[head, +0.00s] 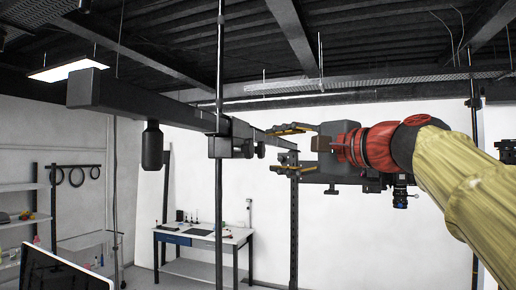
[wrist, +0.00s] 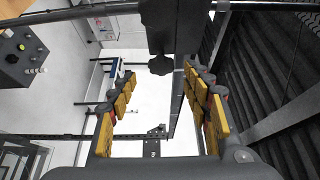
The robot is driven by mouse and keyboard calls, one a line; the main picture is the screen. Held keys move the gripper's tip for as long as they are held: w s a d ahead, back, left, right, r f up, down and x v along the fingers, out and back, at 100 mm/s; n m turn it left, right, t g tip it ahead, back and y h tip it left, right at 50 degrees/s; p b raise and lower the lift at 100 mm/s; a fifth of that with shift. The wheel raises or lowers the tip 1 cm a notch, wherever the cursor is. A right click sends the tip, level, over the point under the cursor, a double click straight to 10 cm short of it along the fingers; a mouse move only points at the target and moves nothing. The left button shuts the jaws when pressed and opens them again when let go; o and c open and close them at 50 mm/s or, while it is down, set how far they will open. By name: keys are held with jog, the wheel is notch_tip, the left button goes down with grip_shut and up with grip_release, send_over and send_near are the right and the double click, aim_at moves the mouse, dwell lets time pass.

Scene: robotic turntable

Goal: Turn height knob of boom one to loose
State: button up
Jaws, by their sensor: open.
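The dark boom (head: 140,103) runs across the head view from the left towards the right. A black clamp block (head: 222,142) joins it to a vertical pole. A small dark knob (head: 260,151) sticks out on the clamp's right side. In the wrist view a dark lobed knob (wrist: 160,66) lies just beyond and between my fingertips, in front of the dark bar. My gripper (head: 271,149) is open and empty, its yellow-padded fingers pointing left at the clamp, one above and one below knob height. It also shows in the wrist view (wrist: 160,78). I see no contact. The knob's tightness cannot be told.
The vertical pole (head: 219,215) stands left of my gripper. A dark cylinder (head: 152,146) hangs under the boom. A table (head: 203,238) stands behind against the white wall, and a monitor (head: 62,270) is at the lower left. Space directly below my gripper looks clear.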

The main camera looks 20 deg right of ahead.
aim_at(263, 150)
jog(key=p+x, duration=0.1)
jog(key=x, duration=0.2)
jog(key=shift+w+a+r, duration=0.1)
jog(key=shift+a+r, duration=0.1)
jog(key=shift+a, duration=0.1)
jog(key=shift+w+a+f, duration=0.15)
jog(key=shift+w, duration=0.5)
jog(key=shift+s, duration=0.1)
jog(key=shift+s, duration=0.1)
jog(key=shift+c, duration=0.6)
jog(key=c, duration=1)
jog(key=shift+c, duration=0.2)
